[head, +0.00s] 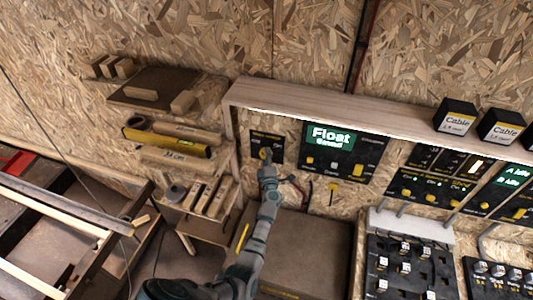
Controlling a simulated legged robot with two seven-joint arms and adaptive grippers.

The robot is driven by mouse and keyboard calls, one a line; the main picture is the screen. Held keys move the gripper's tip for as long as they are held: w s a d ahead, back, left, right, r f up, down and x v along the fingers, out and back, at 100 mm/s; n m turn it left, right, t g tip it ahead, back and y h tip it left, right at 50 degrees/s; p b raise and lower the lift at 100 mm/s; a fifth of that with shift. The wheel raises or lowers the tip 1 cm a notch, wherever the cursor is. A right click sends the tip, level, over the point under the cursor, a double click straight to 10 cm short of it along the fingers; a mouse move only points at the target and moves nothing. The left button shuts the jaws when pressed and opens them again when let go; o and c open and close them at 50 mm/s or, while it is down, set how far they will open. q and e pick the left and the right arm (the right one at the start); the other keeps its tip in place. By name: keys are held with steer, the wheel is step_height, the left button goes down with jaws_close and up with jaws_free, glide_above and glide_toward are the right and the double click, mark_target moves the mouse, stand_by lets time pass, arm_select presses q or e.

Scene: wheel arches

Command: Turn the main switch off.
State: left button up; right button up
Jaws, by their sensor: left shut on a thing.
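My right gripper is not in view.
The shelf (300,117) overhangs both. Racks of wood blocks (165,130) stand left. A brown box (300,250) lies below, right of my arm.

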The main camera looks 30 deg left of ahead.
arm_select(q)
steer(key=shift+f+n+g+p, duration=0.15)
steer(key=shift+n+g+p, duration=0.15)
steer(key=shift+n+p, duration=0.6)
steer(key=shift+h, duration=0.3)
steer(key=shift+s+f, duration=0.1)
steer(key=o, duration=1.1)
steer(key=shift+c, duration=0.2)
steer(key=shift+o, duration=0.5)
steer(key=v, duration=1.1)
steer(key=shift+s+d, duration=0.2)
steer(key=shift+d, duration=0.2)
